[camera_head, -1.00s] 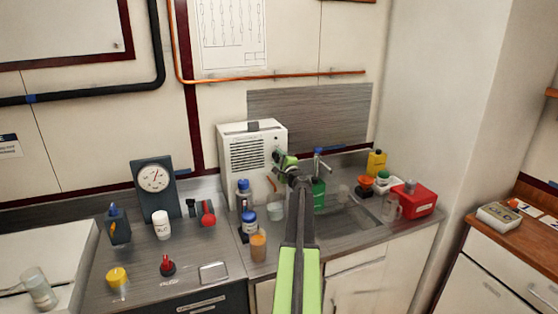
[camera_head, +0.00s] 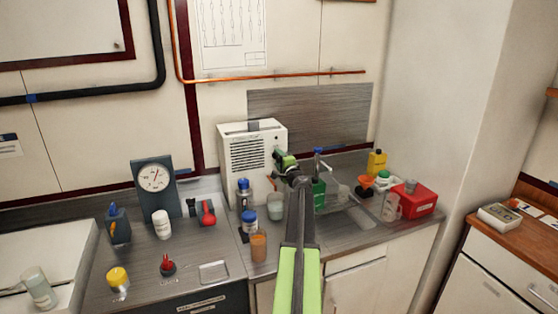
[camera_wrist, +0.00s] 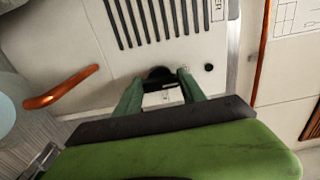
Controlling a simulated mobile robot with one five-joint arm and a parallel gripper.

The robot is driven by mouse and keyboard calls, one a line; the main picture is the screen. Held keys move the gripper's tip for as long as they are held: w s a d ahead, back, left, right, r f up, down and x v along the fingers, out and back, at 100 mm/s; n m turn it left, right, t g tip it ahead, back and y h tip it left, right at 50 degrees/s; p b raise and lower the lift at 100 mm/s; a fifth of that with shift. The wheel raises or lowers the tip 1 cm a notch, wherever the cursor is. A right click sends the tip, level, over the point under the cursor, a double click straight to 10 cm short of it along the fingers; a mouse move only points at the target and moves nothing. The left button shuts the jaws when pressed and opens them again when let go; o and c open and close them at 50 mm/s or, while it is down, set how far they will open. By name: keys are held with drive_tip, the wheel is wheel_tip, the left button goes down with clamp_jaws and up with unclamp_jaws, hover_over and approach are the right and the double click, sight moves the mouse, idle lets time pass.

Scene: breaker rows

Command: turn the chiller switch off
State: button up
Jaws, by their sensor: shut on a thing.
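The chiller (camera_head: 233,150) is a white box with a dark-slatted vent, standing on the counter against the wall. Its panel (camera_wrist: 180,50) fills the upper part of the wrist view. The switch is a dark round knob (camera_wrist: 158,73) low on that panel, with a small pale label below it. My gripper (camera_wrist: 161,84) has one green finger on each side of the knob and is shut on it. In the head view my gripper (camera_head: 279,155) is at the chiller's right side and hides the switch.
A small dark round spot (camera_wrist: 208,67) is right of the fingers. An orange-brown tube (camera_wrist: 62,88) sticks out at left. Several bottles, such as the blue-capped one (camera_head: 249,226), stand before the chiller. A sink and a red container (camera_head: 413,201) are at right.

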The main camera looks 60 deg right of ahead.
drive_tip(key=o, duration=1.4)
drive_tip(key=shift+c, duration=0.2)
drive_tip(key=v, duration=1.7)
drive_tip(key=shift+s+a, duration=0.15)
drive_tip(key=shift+a, duration=0.05)
